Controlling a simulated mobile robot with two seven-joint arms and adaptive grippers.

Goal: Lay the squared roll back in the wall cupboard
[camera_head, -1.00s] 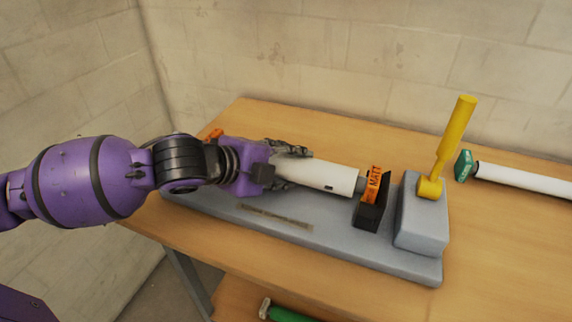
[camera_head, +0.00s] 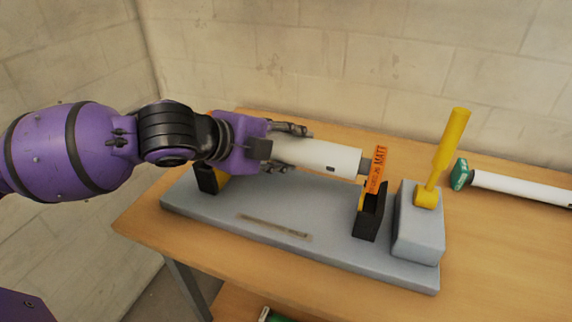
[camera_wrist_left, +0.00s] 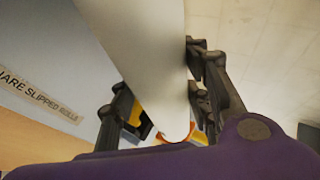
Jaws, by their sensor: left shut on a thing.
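A white roll (camera_head: 330,155) with an orange end label reading MATT (camera_head: 378,168) is held above the grey laminator base (camera_head: 255,210). My left gripper (camera_head: 290,150) is shut on this roll near its left part. The roll's right end is above the black and yellow right cradle (camera_head: 370,212). The left cradle (camera_head: 210,180) shows empty below my wrist. In the left wrist view the roll (camera_wrist_left: 145,60) runs between the fingers (camera_wrist_left: 165,95). My right gripper and the wall cupboard are not in view.
A yellow lever (camera_head: 448,150) stands on a grey block (camera_head: 418,235) at the base's right end. Another white roll with a green end (camera_head: 520,187) lies on the wooden table (camera_head: 490,260) at right. A brick wall is behind.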

